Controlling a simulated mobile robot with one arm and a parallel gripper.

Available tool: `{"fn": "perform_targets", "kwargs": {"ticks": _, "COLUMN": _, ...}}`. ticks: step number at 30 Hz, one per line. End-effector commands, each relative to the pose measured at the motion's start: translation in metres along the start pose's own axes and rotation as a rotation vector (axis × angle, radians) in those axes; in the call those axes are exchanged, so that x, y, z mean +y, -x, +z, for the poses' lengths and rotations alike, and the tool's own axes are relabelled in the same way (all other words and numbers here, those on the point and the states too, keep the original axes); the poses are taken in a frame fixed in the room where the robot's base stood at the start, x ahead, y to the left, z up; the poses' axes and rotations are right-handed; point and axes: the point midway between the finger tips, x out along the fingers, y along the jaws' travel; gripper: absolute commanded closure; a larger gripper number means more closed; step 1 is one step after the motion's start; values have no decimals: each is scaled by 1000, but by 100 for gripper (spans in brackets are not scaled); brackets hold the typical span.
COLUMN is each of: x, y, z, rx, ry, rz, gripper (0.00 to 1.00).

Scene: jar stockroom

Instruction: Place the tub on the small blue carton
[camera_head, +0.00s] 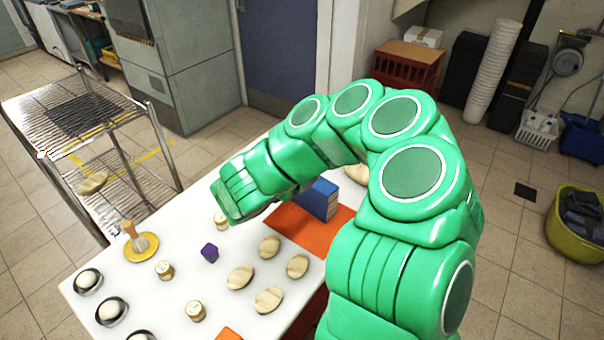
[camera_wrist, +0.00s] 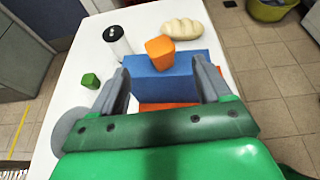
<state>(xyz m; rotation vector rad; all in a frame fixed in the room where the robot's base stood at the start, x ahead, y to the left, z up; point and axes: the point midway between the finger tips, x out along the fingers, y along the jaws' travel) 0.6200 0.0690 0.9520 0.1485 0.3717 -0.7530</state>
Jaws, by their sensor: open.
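The blue carton (camera_head: 318,198) stands on an orange mat (camera_head: 290,226), partly behind my arm in the head view. In the wrist view the blue carton (camera_wrist: 165,78) lies between and beyond my open fingers. My gripper (camera_wrist: 161,68) holds nothing that I can see; contact with the carton cannot be told. A small orange piece (camera_wrist: 160,52) shows at the carton's far top edge; whether it rests on it is unclear. A white cylinder with a dark end (camera_wrist: 118,40) stands beyond the left finger. I cannot tell which of these is the tub.
A bread loaf (camera_wrist: 182,30) and a green cube (camera_wrist: 90,81) are near the carton. A wire rack (camera_head: 85,105) stands at left.

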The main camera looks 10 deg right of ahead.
Motion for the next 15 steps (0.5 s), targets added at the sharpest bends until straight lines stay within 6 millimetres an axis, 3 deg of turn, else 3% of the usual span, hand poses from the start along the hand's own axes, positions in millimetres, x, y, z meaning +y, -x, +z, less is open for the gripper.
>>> {"fn": "perform_targets", "kwargs": {"ticks": 6, "x": 1, "y": 18, "z": -1, "rx": 2, "ry": 0, "rz": 3, "gripper": 22}}
{"fn": "perform_targets", "kwargs": {"ticks": 15, "x": 2, "y": 23, "z": 0, "rx": 4, "ry": 5, "rz": 8, "gripper": 22}}
